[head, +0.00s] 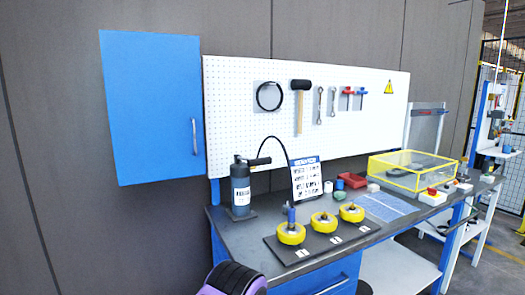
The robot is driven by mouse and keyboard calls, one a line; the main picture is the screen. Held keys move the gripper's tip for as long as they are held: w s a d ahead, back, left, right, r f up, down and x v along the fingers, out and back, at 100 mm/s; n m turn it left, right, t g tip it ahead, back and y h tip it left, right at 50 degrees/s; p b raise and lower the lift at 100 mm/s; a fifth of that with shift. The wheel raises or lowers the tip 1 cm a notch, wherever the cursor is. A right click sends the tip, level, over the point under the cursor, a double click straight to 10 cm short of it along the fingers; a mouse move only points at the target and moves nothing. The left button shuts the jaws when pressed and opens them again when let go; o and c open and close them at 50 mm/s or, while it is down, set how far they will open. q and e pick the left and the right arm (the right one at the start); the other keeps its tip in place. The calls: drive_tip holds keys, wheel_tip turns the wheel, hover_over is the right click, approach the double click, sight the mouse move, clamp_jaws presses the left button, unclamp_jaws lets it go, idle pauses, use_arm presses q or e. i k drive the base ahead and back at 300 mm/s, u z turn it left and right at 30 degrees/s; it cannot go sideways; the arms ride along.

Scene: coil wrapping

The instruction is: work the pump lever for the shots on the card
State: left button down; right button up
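The grease pump (240,192), a dark upright cylinder with a pale label, stands at the left of the bench. Its black lever (260,161) sticks out to the right from the top. Three yellow ring-shaped units (291,234) sit in a row on a dark plate (330,244). A grey-blue fitting stands on the leftmost one. Neither gripper shows.
Behind the card's right side are a red bin (352,180) and small cylinders. A yellow-framed clear box (412,166) and a blue mat (388,207) lie further right. A blue cabinet (152,108) and a pegboard (225,90) with tools hang above.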

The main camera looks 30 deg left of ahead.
sight(251, 162)
drive_tip(key=i, duration=0.6)
drive_tip(key=u, duration=0.75)
